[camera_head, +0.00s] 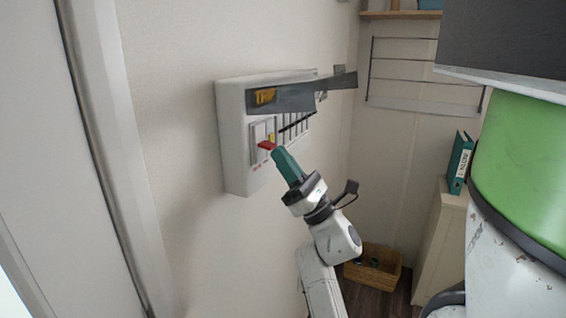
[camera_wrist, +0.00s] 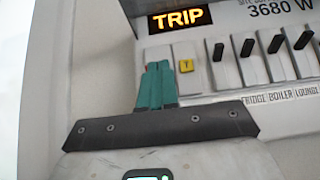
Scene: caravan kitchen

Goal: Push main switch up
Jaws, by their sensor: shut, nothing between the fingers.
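The main switch is a red lever (camera_head: 267,145) at the left of a white wall-mounted breaker box (camera_head: 235,150). It sticks out from its light grey module in the head view. My gripper (camera_head: 277,151) has its teal fingers shut and empty, with the tips right at the lever's outer end. I cannot tell whether they touch. The display (camera_wrist: 178,19) above reads TRIP in orange.
A yellow button (camera_wrist: 187,66) sits just right of the fingers. Several black breaker levers (camera_wrist: 248,47) stand in a row farther right. A dark raised cover (camera_head: 300,95) juts out above the switches. The wall left of the box is bare.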

